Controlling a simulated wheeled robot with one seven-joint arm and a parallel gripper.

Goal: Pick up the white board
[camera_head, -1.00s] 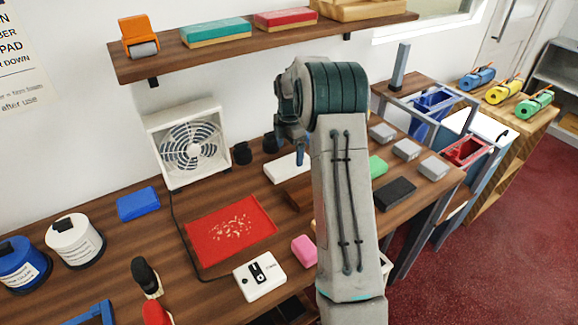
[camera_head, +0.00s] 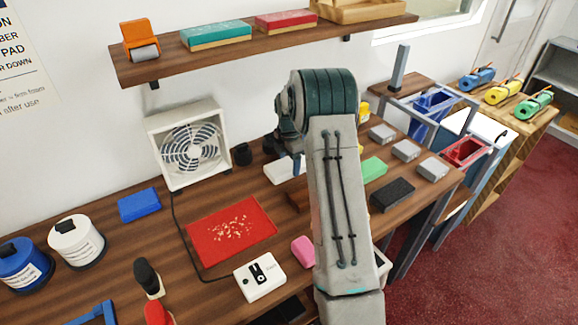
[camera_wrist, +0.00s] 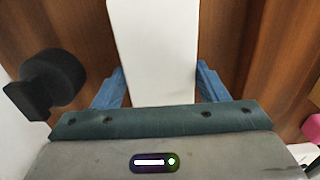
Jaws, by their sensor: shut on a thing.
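The white board (camera_head: 280,171) is a flat white block near the back of the wooden counter, partly hidden by my arm in the head view. In the wrist view the white board (camera_wrist: 152,45) runs up the middle of the picture, between the blue fingers of my gripper (camera_wrist: 160,82). My gripper is shut on it, one finger on each long side. In the head view my gripper (camera_head: 297,166) shows only in part, beside the arm. Whether the board touches the counter cannot be told.
A dark round-headed object (camera_wrist: 55,78) stands close to the left finger. Green (camera_head: 374,169), black (camera_head: 392,195) and grey blocks lie to the right. A shelf (camera_head: 260,42) hangs above.

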